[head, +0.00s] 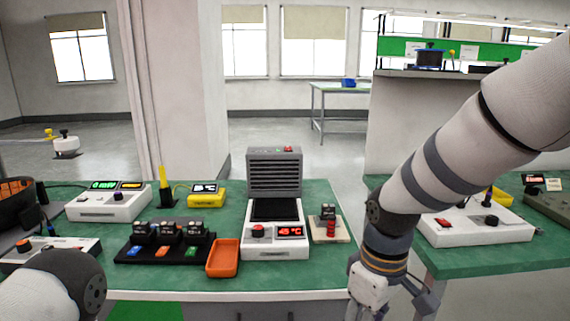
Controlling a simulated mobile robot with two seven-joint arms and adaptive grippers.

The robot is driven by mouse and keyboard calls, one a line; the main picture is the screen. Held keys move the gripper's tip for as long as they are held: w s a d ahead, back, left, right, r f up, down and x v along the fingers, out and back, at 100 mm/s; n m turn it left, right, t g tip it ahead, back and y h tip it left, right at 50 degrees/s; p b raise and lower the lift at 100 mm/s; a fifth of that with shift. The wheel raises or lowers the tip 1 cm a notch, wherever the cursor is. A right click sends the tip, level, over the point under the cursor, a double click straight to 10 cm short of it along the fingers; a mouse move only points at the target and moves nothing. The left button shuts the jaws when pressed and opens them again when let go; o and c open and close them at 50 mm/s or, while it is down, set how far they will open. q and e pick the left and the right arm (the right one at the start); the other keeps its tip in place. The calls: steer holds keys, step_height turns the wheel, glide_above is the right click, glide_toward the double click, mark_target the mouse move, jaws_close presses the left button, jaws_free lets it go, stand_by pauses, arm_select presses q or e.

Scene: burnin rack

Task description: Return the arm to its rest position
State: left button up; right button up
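My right arm (450,150) reaches in from the right and points down in front of the bench. My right gripper (398,305) hangs at the bottom edge, past the front of the green bench top, and the frame cuts it off. Its fingertips are hidden, so I cannot tell if it is open or holds anything. A rounded link of my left arm (62,285) shows at the bottom left. My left gripper is out of view.
The green bench (325,262) holds a grey-white test unit (276,250), an orange tray (222,258), a black rack (130,252) with several modules, and a white supply (108,205). A module on a small stand (330,225) is left of my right arm. A second bench (480,258) is right.

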steer(key=s+d+f+m+g, duration=0.1)
steer(key=s+d+f+m, duration=0.1)
steer(key=s+f, duration=0.6)
steer(key=s+d+f+m, duration=0.15)
steer(key=s+f, duration=0.35)
steer(key=f, duration=0.5)
steer(key=s+d+f+m, duration=0.2)
steer(key=s, duration=0.8)
steer(key=s+d+f+m+g, duration=0.1)
steer(key=s+d+f+m, duration=0.1)
steer(key=s, duration=0.8)
steer(key=shift+s+d+f+m, duration=0.25)
steer(key=shift+d+m, duration=0.2)
steer(key=shift+d, duration=0.4)
